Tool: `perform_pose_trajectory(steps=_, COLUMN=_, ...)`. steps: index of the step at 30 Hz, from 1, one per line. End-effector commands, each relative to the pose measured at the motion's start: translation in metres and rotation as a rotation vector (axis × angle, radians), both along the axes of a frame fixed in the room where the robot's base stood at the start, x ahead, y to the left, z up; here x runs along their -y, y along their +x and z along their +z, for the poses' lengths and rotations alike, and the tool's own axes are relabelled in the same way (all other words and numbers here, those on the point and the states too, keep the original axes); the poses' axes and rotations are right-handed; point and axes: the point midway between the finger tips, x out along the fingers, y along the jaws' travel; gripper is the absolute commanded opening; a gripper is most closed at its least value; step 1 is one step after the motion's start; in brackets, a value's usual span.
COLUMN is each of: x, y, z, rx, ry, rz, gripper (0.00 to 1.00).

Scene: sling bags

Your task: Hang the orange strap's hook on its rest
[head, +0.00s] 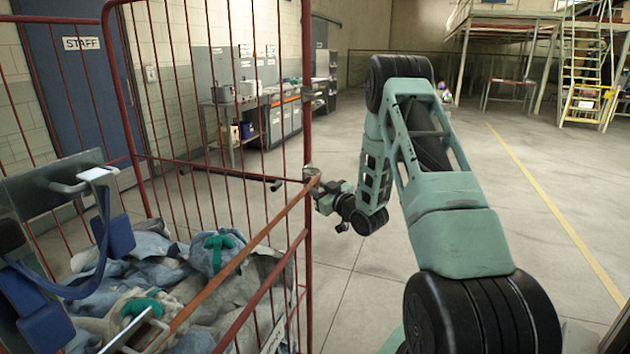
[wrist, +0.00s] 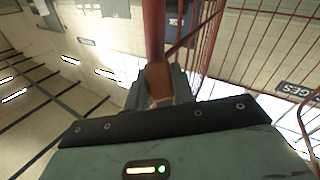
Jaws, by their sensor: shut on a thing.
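The orange strap (head: 245,255) runs taut and slanting from the lower left of the red cage trolley up to its right-hand post. My gripper (head: 318,184) is at that upper end, close beside the post. In the wrist view my gripper (wrist: 160,92) is shut on the strap's end (wrist: 158,74), an orange-brown piece between the grey fingers. The red post (wrist: 154,30) stands just beyond it. The hook's shape is mostly hidden by the fingers. A small grey metal part (head: 308,172) sits at the post by the gripper; I cannot tell if it is the rest or touches the hook.
The red cage (head: 308,90) holds blue and grey sling bags (head: 215,250) with green straps. A grey workbench (head: 235,108) stands behind. Open concrete floor (head: 540,220) lies right of my arm.

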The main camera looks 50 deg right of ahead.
Motion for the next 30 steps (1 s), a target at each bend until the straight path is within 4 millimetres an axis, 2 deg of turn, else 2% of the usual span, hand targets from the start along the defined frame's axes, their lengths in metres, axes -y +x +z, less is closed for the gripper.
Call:
perform_pose_trajectory(steps=3, x=0.0, y=0.001, z=0.01, rx=0.011, ry=-0.003, rz=0.0, gripper=0.0)
perform_pose_trajectory(steps=17, x=0.001, y=0.003, z=0.03, rx=0.019, ry=-0.006, rz=0.0, gripper=0.0)
perform_pose_trajectory(steps=30, x=0.003, y=-0.012, z=0.024, rx=0.019, ry=-0.009, rz=-0.003, gripper=0.0)
